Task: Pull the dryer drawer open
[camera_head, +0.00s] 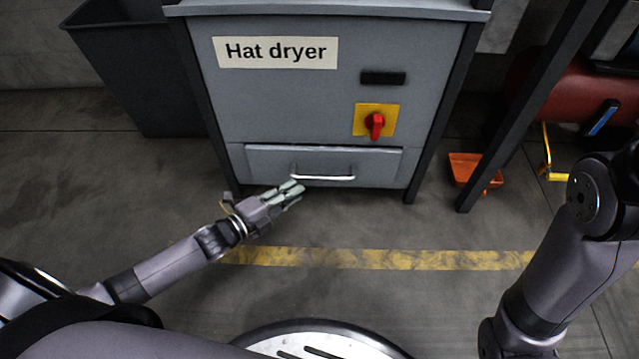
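The hat dryer (290,90) is a grey cabinet with a "Hat dryer" label. Its drawer (377,164) is low on the front and looks closed. A light metal bar handle (325,178) runs across the drawer's middle. My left gripper (298,190) is just left of the handle and slightly below it in the picture, with its fingers pointing toward it. I cannot tell whether the fingertips touch the handle or how far apart they are. My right arm (570,255) shows at the right, but its gripper is not in view.
A dark bin (140,80) stands left of the dryer. A red switch (375,124) on a yellow plate is on the dryer's front. An orange tray (474,172) and a dark post (530,100) are to the right. The floor before the drawer is clear, with a yellow stripe (380,259).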

